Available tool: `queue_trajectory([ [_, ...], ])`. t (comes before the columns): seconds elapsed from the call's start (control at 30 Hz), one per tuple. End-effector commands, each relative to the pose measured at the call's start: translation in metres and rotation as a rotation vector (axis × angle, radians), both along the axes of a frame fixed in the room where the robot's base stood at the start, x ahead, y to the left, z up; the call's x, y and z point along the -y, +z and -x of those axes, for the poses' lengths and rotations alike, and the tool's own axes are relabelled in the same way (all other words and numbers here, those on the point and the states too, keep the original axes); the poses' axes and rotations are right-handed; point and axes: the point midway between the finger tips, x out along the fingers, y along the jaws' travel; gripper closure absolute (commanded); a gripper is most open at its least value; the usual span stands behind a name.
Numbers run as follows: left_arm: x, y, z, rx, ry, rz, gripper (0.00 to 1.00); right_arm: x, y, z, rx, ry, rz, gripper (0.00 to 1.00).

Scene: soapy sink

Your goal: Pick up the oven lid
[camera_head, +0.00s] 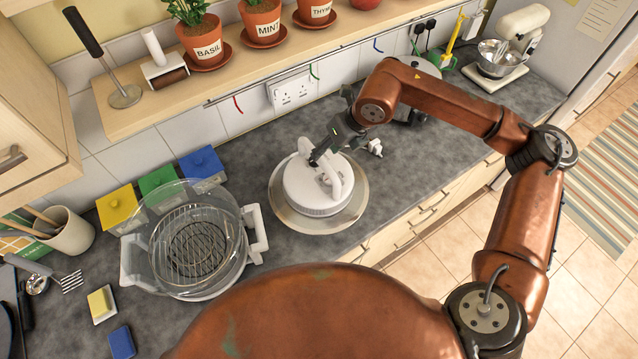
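The oven lid (305,192) is a round white piece with an upright arched handle and a wide pale rim. It rests on the dark worktop in the middle of the view. My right gripper (318,158) reaches down over the lid from the upper right. Its dark fingertips are at the top of the handle; I cannot tell whether they grip it or only stand beside it. The glass oven bowl (233,232) stands open to the left of the lid, with a round wire rack inside and white side handles. My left gripper is not in view.
A wooden shelf (225,84) with potted herbs runs above the worktop behind the lid. Sponges (102,303) and utensils lie at left. A stand mixer (505,60) stands far right. Worktop right of the lid is mostly clear.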

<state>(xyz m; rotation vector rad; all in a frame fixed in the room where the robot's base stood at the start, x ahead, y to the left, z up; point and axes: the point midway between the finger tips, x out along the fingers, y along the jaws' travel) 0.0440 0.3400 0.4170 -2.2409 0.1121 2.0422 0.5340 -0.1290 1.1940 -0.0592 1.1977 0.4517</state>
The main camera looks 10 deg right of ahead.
Motion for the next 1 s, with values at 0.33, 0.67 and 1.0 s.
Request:
queue_trajectory([
  [0.33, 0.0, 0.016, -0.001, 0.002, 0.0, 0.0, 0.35, -0.013, -0.03, -0.008, -0.004, 0.003, -0.003, 0.62],
  [0.67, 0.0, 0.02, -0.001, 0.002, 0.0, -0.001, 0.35, -0.021, -0.054, -0.016, 0.0, 0.004, -0.004, 0.62],
  [1.0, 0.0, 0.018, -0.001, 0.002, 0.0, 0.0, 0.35, -0.021, -0.055, -0.016, 0.0, 0.005, -0.005, 0.62],
])
